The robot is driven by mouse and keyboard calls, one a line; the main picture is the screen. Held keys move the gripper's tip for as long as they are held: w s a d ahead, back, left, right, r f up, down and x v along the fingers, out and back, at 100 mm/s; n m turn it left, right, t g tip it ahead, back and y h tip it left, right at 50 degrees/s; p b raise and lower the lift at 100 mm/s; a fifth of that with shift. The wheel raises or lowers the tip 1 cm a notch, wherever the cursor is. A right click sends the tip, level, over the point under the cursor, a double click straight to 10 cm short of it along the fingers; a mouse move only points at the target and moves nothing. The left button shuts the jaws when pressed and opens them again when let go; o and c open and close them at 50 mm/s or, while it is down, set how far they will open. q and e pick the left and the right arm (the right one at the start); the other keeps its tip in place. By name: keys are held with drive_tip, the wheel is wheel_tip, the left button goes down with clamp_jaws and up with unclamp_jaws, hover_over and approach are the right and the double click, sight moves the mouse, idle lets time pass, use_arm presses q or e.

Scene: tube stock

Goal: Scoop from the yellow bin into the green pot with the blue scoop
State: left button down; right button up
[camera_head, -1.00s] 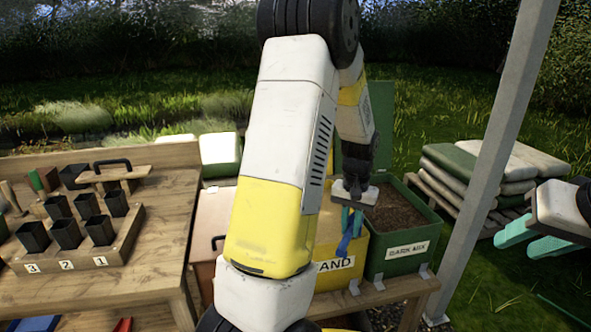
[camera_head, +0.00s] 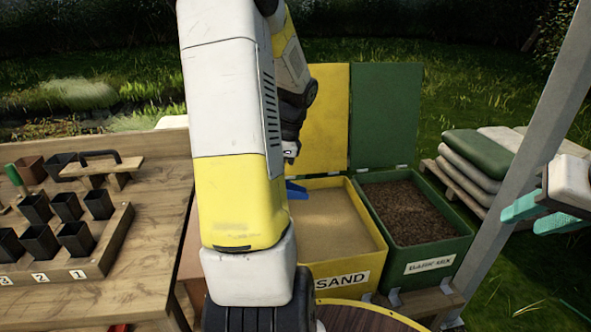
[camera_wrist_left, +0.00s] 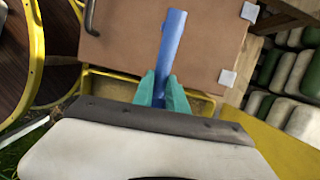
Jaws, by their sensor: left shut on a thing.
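The yellow bin (camera_head: 341,284), labelled SAND, stands with its lid up and holds pale sand. My left gripper (camera_wrist_left: 160,88) is shut on the blue scoop's handle (camera_wrist_left: 172,45) in the left wrist view. In the head view, my left arm hides these fingers, and only a blue part of the scoop (camera_head: 296,190) shows at the bin's left edge. I cannot tell whether the scoop holds sand. My right gripper (camera_head: 541,216) is open and empty at the far right. I cannot make out a green pot.
A green bin (camera_head: 431,263) of dark mix adjoins the yellow bin on the right. A round, yellow-rimmed thing (camera_head: 376,304) stands in front. Black pots (camera_head: 75,238) sit in a wooden rack on the left table (camera_head: 160,210). A grey post (camera_head: 515,185) and stacked sacks (camera_head: 478,160) are at right.

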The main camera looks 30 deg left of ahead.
use_arm(q)
drive_tip(key=shift+s+a+r, duration=0.1)
drive_tip(key=shift+s+a, duration=0.1)
drive_tip(key=shift+a, duration=0.1)
drive_tip(key=shift+w+d+f+g+y, duration=0.5)
drive_tip(key=shift+d+f+y, duration=0.2)
drive_tip(key=shift+f, duration=0.5)
drive_tip(key=shift+w+d+f+g+y, duration=0.5)
drive_tip(key=shift+d+f+y, duration=0.2)
drive_tip(key=shift+f, duration=0.45)
drive_tip(key=shift+w+d+f+g+y, duration=0.4)
drive_tip(key=shift+w+d+f+y, duration=0.25)
drive_tip(key=shift+f, duration=0.55)
drive_tip(key=shift+w+d+f+t+h, duration=0.7)
drive_tip(key=shift+w+d+f+h, duration=0.45)
drive_tip(key=shift+w+d+f, duration=1.6)
drive_tip(key=shift+s+a+r+t+h, duration=0.35)
drive_tip(key=shift+s+r+t+h, duration=0.3)
drive_tip(key=shift+r, duration=1.25)
drive_tip(key=shift+s+a+r+t+h, duration=0.45)
drive_tip(key=shift+r+h, duration=0.3)
drive_tip(key=shift+r, duration=1.15)
drive_tip(key=shift+s+a+r+t+h, duration=0.25)
drive_tip(key=shift+s+r+t+h, duration=0.3)
drive_tip(key=shift+r, duration=1.35)
drive_tip(key=shift+w, duration=0.1)
